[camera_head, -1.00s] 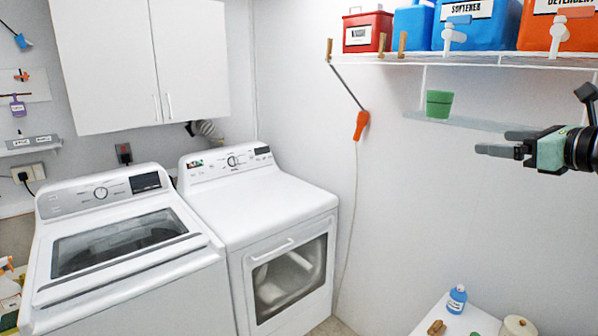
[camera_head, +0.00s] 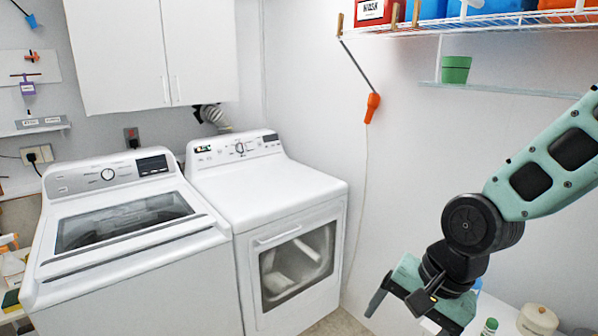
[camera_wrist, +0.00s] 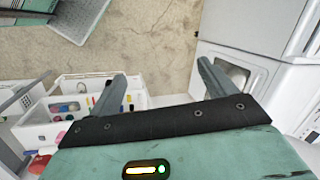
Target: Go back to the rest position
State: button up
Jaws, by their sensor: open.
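My gripper (camera_head: 402,312) is low at the right of the head view, at the end of my teal and black arm, with its fingers pointing down. In the wrist view, my gripper (camera_wrist: 160,85) has its two grey fingers spread well apart with nothing between them. Beyond the fingers are the tan floor (camera_wrist: 160,50) and a white bin (camera_wrist: 70,125) holding small coloured items. The fingers look apart from the bin.
A washer (camera_head: 95,285) and a dryer (camera_head: 275,195) stand at left and centre. A wire shelf (camera_head: 480,22) with containers is at upper right, above a ledge with a green cup (camera_head: 456,70). A white table (camera_head: 505,312) is at lower right. Floor between is open.

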jog(key=s+a+f+n+h+b, duration=0.1)
jog(key=s+n+b, duration=0.1)
jog(key=s+n, duration=0.5)
jog(key=s+a+f+n+g+h+b, duration=0.1)
jog(key=s+n+b, duration=0.2)
jog(key=s+n, duration=0.4)
jog(key=shift+n+h+b, duration=0.3)
jog(key=shift+h, duration=0.1)
